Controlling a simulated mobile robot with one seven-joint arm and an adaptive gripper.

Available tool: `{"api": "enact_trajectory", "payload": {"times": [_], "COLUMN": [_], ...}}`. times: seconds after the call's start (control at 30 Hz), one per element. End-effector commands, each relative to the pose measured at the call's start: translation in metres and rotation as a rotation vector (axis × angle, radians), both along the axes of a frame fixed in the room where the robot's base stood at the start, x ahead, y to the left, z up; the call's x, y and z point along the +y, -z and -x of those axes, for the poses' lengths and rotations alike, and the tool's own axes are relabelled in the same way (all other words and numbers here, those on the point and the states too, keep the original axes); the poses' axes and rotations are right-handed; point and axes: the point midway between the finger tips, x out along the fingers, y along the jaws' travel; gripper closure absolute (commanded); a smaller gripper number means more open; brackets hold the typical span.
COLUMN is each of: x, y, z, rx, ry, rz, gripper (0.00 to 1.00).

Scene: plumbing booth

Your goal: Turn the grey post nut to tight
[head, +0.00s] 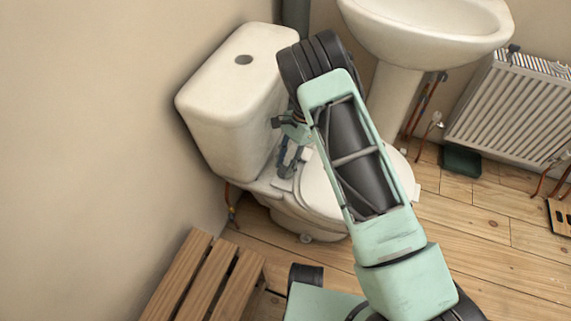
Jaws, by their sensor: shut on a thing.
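My gripper (286,172) points down at the back of the toilet bowl, between the white cistern (228,112) and the toilet seat (322,190). Its fingers are closed low by the seat's hinge area. The grey post nut cannot be made out; the fingers hide the spot where they grip. My arm covers part of the seat and bowl.
A wooden slatted bench (205,280) stands at the front left. A white basin (428,28) on a pedestal (393,98) is behind my arm. A radiator (513,115) and a dark green box (461,160) are at the right. Wooden floor (480,235) is clear at the right.

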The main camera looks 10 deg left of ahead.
Motion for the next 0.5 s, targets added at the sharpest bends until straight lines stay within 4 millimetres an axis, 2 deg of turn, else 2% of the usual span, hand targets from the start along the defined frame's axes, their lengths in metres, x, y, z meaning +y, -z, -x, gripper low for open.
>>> {"api": "enact_trajectory", "payload": {"times": [0.27,0.5], "x": [-0.0010,-0.0017], "y": [-0.0019,-0.0034], "z": [0.0005,0.0017], "rx": [-0.004,-0.017], "ry": [0.073,0.244], "rz": [-0.002,-0.006], "gripper": [0.95,0.95]}}
